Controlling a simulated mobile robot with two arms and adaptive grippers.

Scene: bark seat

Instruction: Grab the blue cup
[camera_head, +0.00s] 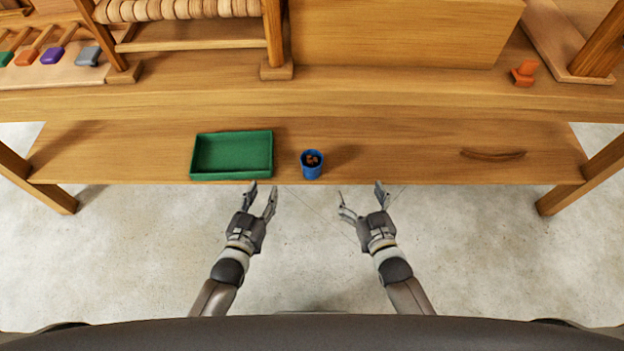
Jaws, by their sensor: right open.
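The blue cup (312,170) stands upright near the front edge of the lower wooden shelf, with something brown inside it. My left gripper (261,189) is in front of the shelf edge, left of the cup and below the green tray in the picture. Its fingers are apart with nothing between them. My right gripper (361,198) is to the right of and nearer than the cup, in front of the shelf edge. It is open and empty. Neither gripper appears to touch the cup.
A green tray (268,158) lies left of the cup. A thin brown curved piece (492,155) lies at the right of the lower shelf (400,155). The upper wooden surface (400,95) holds a rack, coloured tools and an orange object (523,73). The shelf around the cup's right is clear.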

